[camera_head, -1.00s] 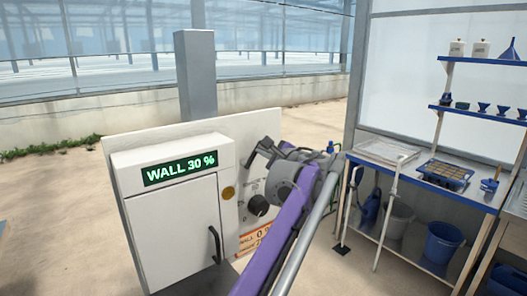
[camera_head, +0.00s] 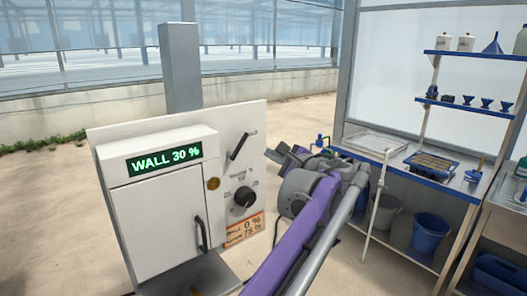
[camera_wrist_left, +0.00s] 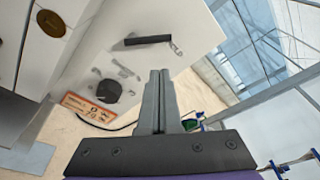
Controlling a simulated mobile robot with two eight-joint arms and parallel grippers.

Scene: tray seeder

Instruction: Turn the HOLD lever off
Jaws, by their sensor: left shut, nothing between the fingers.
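The black-handled lever (camera_head: 240,146) is on the upper right of the white panel (camera_head: 255,118), tilted with its upper end to the right. It also shows in the left wrist view (camera_wrist_left: 148,40). Its label is too small to read, so I cannot confirm which position it marks. My left gripper (camera_head: 275,156) is right of the lever and apart from it, empty. In the left wrist view its fingers (camera_wrist_left: 160,76) are together, pointing toward the panel below the lever. My right gripper is not in view.
A black round knob (camera_head: 245,196) and an orange label (camera_head: 244,229) sit below the lever. The white cabinet (camera_head: 160,220) with a "WALL 30 %" display (camera_head: 163,159) stands left of it. A blue-edged bench (camera_head: 400,170) with trays stands at the right.

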